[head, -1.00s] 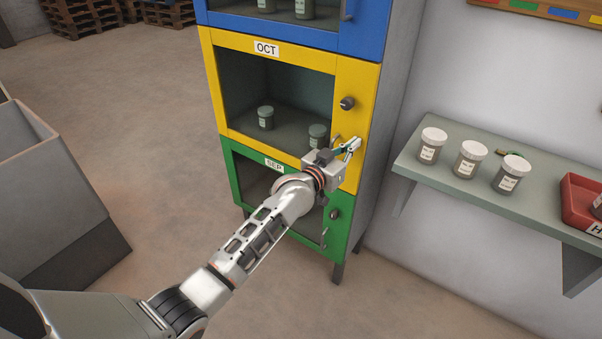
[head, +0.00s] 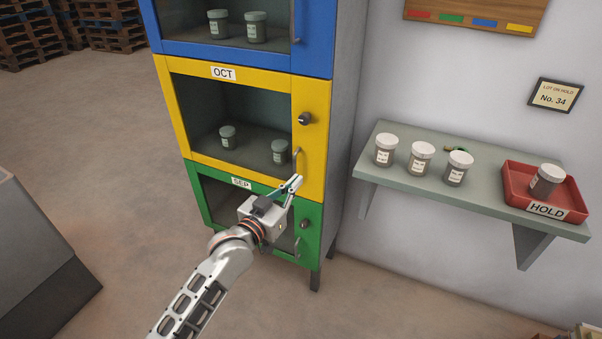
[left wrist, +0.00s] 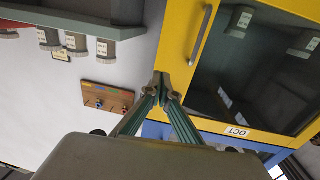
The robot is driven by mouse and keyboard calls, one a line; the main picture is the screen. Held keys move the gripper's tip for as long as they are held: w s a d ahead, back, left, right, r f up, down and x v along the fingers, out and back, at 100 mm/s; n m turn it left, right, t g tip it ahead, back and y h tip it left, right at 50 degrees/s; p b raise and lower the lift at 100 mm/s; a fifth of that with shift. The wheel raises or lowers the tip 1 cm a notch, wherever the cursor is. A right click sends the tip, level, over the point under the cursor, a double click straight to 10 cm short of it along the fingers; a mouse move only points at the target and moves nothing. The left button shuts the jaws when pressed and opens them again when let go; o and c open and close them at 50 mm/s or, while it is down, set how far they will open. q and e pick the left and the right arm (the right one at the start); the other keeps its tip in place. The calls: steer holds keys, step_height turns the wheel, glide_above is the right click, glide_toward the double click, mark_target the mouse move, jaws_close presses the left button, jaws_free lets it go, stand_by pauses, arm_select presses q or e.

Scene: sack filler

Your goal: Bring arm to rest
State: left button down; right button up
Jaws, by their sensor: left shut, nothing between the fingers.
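My left gripper (head: 293,185) is shut and empty. In the head view it is in front of the cabinet, by the lower right of the yellow OCT compartment (head: 316,150) and above the green SEP compartment (head: 310,235). In the left wrist view its fingertips (left wrist: 163,82) meet, and the yellow door frame (left wrist: 185,40) with its grey handle (left wrist: 201,35) is close beyond them. I cannot tell whether the fingers touch the cabinet. The yellow door looks closed, with two jars (head: 228,137) behind its glass. My right gripper is not in view.
A wall shelf (head: 480,200) to the right carries three white-lidded jars (head: 421,158) and a red HOLD tray (head: 515,197) with one jar (head: 546,180). A grey bin (head: 35,250) stands at the left. The floor between bin and cabinet is clear.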

arm_select(q)
steer(key=s+a+f+g+y, duration=0.1)
steer(key=s+a+f, duration=0.3)
steer(key=s+f, duration=0.4)
steer(key=s+a+f+g+y, duration=0.2)
steer(key=s+a+f, duration=0.2)
steer(key=s+f, duration=0.4)
steer(key=s+a+f+g+y, duration=0.2)
steer(key=s+a+f, duration=0.2)
steer(key=s+f, duration=0.5)
steer(key=s, duration=0.7)
steer(key=shift+a+n, duration=0.35)
steer(key=shift+n, duration=0.05)
steer(key=shift+w+f, duration=0.1)
